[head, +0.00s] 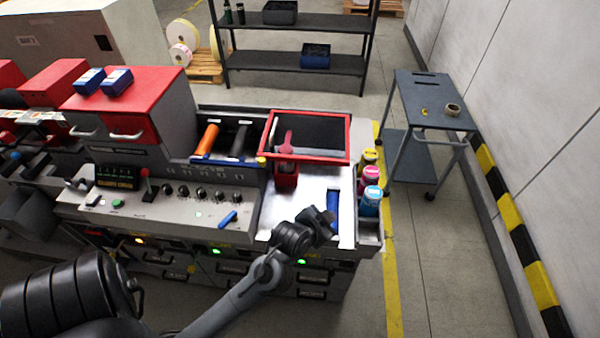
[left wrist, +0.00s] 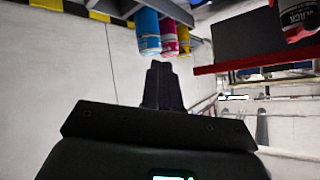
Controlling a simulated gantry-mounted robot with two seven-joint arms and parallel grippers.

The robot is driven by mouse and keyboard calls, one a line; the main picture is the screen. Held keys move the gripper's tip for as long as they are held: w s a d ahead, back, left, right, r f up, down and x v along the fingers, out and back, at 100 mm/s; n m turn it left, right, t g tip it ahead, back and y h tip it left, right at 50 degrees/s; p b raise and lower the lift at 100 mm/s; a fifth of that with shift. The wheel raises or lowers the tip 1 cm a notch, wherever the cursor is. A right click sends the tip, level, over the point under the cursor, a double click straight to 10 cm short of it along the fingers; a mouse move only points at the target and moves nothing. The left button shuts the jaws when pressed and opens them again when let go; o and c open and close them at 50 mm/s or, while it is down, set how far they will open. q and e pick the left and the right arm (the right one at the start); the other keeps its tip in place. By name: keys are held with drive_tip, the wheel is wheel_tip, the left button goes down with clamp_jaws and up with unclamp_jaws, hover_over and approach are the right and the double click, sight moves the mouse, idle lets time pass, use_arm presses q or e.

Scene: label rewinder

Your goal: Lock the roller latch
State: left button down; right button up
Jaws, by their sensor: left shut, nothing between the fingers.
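My left gripper (head: 323,214) is shut and empty over the front of the pale plate (head: 290,205) at the machine's right end. Its closed fingers show in the left wrist view (left wrist: 163,85). I cannot tell for sure which part is the roller latch. An orange roller (head: 207,140) and a dark roller (head: 240,141) lie side by side in the bay left of the red-framed tray (head: 350,138). A blue handle-like piece (head: 334,205) is just right of the gripper, partly hidden. A small blue lever (head: 228,218) is on the control panel. My right gripper is not in view.
A red holder (head: 286,177) stands behind the plate with a red-and-dark bottle (head: 286,145) in it. Coloured ink bottles (head: 371,190) line the machine's right edge. A trolley (head: 430,100) is beyond.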

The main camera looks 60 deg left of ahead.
use_arm(q)
drive_tip(key=w+a+n+g+y+b, duration=0.1)
drive_tip(key=a+g+y+b, duration=0.1)
drive_tip(key=a, duration=0.4)
drive_tip(key=w+a+n+g+y+b, duration=0.1)
drive_tip(key=a+n+g+y+b, duration=0.1)
drive_tip(key=a+y+b, duration=0.3)
drive_tip(key=w+a+n+g+y+b, duration=0.1)
drive_tip(key=a+n+g+y+b, duration=0.1)
drive_tip(key=a+y, duration=0.5)
drive_tip(key=shift+w+a+g+b, duration=0.2)
drive_tip(key=shift+a+g+b, duration=0.1)
drive_tip(key=shift+g+b, duration=0.8)
drive_tip(key=s+d+g+b, duration=0.1)
drive_tip(key=g, duration=0.1)
drive_tip(key=s+d+g+b, duration=0.1)
drive_tip(key=g, duration=0.1)
drive_tip(key=d+m+g+b, duration=0.1)
drive_tip(key=g+b, duration=0.1)
drive_tip(key=shift+s+d+r, duration=0.15)
drive_tip(key=shift+s, duration=0.25)
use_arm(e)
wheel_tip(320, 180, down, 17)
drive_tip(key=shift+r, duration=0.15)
